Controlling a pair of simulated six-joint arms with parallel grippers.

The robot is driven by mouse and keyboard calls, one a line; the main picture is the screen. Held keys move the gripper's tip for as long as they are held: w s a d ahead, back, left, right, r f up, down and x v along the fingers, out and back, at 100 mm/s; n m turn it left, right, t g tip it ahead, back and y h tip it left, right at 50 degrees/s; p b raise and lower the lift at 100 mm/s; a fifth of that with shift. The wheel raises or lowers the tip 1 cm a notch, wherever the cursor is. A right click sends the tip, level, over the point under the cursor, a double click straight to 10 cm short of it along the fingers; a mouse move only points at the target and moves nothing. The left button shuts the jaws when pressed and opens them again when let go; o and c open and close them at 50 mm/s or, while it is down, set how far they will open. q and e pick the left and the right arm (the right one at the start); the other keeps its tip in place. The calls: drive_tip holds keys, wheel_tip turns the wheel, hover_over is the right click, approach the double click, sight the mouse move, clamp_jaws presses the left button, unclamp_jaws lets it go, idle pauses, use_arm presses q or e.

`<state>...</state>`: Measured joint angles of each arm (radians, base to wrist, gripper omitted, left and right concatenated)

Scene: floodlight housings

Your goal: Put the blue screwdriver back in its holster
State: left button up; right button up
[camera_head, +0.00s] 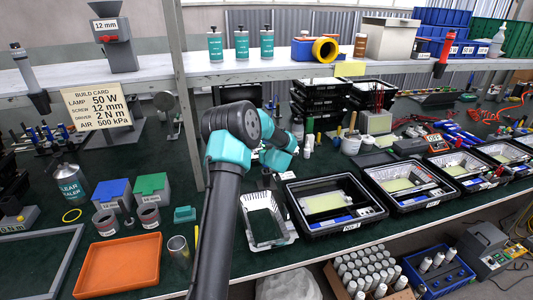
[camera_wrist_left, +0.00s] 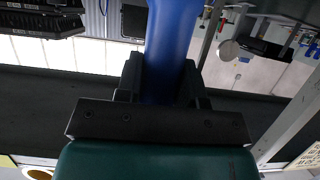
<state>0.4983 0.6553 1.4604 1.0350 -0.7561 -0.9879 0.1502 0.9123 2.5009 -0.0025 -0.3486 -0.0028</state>
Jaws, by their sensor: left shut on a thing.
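In the left wrist view my left gripper (camera_wrist_left: 160,85) is shut on a blue handle (camera_wrist_left: 172,40), which I take as the blue screwdriver; its ends are out of frame. In the head view my left arm rises through the middle and bends near the shelf post; its fingers and the screwdriver cannot be made out there. A dark tapered holster (camera_head: 40,102) hangs at the left shelf edge with a grey tool (camera_head: 22,68) in it. Another dark holster (camera_head: 439,68) at the right shelf edge carries a red-handled tool (camera_head: 446,47). My right gripper is not in view.
A shelf (camera_head: 150,80) crosses the scene on a metal post (camera_head: 186,110). Below are an orange tray (camera_head: 118,291), a silvery tray (camera_head: 287,232) and several black trays with housings. Bins (camera_head: 112,192) and cans stand at left.

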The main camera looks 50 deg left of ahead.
use_arm(q)
drive_tip(key=shift+f, duration=1.65)
drive_tip(key=o, duration=1.1)
drive_tip(key=v, duration=1.7)
drive_tip(key=shift+s+d+r, duration=0.1)
drive_tip(key=shift+r, duration=0.05)
